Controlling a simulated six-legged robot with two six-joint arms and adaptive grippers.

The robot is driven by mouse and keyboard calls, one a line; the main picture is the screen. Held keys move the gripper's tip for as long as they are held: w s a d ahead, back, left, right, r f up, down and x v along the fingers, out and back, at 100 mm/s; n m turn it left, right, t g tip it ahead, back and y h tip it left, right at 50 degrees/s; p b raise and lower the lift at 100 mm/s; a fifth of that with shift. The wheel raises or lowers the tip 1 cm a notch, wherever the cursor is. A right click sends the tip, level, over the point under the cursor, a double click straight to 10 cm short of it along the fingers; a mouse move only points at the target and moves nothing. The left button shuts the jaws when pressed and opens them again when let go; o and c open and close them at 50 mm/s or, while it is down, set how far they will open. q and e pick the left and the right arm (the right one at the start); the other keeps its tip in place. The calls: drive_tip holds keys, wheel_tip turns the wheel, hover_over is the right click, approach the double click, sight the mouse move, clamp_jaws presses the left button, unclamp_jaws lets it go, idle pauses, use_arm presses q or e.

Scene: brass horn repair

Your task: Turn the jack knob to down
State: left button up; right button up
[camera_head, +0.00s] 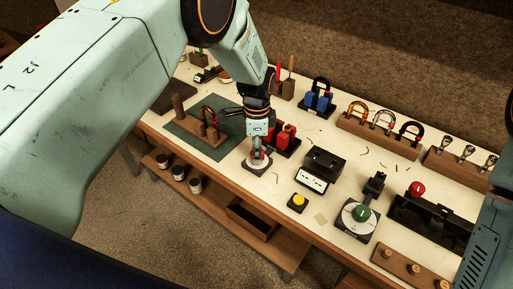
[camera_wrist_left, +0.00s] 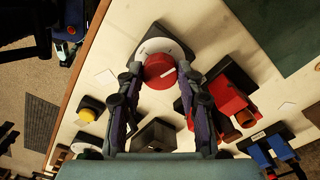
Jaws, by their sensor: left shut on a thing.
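A red round knob (camera_wrist_left: 159,71) with a white pointer line sits on a white dial (camera_wrist_left: 152,46) on a dark base. In the left wrist view the line runs nearly sideways, rising slightly to the right. In the head view the dial (camera_head: 257,166) is near the front edge of the bench, below my left gripper (camera_head: 259,152). My left gripper's fingers come down on both sides of the knob and are shut on it. The dial's markings are too small to read. My right gripper is out of view; only part of my right arm shows at the right edge.
Red blocks in a holder (camera_head: 284,139) stand close to the right of the gripper. A green mat (camera_head: 190,138) lies left.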

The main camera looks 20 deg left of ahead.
use_arm(q)
drive_tip(key=shift+n, duration=0.3)
drive_tip(key=n, duration=0.4)
drive_tip(key=shift+w+r+n, duration=0.1)
drive_tip(key=shift+n, duration=0.3)
drive_tip(key=n, duration=0.5)
drive_tip(key=shift+r+b, duration=0.1)
drive_tip(key=shift+b, duration=0.2)
drive_tip(key=n, duration=0.5)
drive_tip(key=shift+w+d+n, duration=0.1)
drive_tip(key=shift+n, duration=0.3)
drive_tip(key=n+b, duration=0.1)
drive_tip(key=n, duration=0.4)
drive_tip(key=shift+w+r, duration=0.1)
drive_tip(key=shift+n, duration=0.3)
drive_tip(key=o, duration=1.1)
drive_tip(key=shift+o, duration=0.4)
drive_tip(key=shift+s+f, duration=0.2)
